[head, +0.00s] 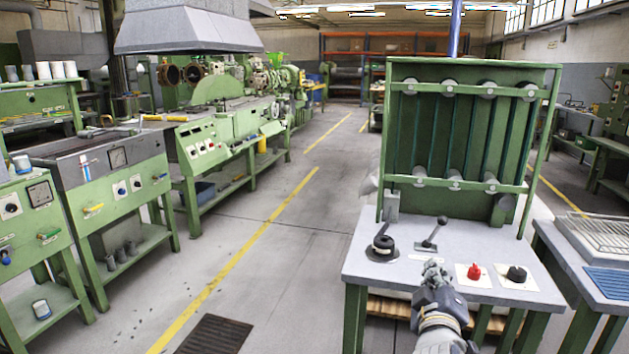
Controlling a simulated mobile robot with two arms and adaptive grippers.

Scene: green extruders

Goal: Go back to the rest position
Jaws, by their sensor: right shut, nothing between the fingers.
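My right gripper (433,268) is shut and empty. It shows from behind at the front edge of a grey-topped table (360,272) with green legs, in the lower right of the head view. Past its fingertips stands a lever with a black knob (442,220). A red knob (474,272) is just to its right, and a black knob (517,274) is further right. I cannot tell whether the gripper touches the table. My left gripper is not in view.
A tall green rack (468,125) stands at the back of the table. A second table (590,255) with a wire grid is close on the right. Green machines (120,185) line the left side. The grey floor (290,245) between is clear, with yellow lines and a dark grate (215,335).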

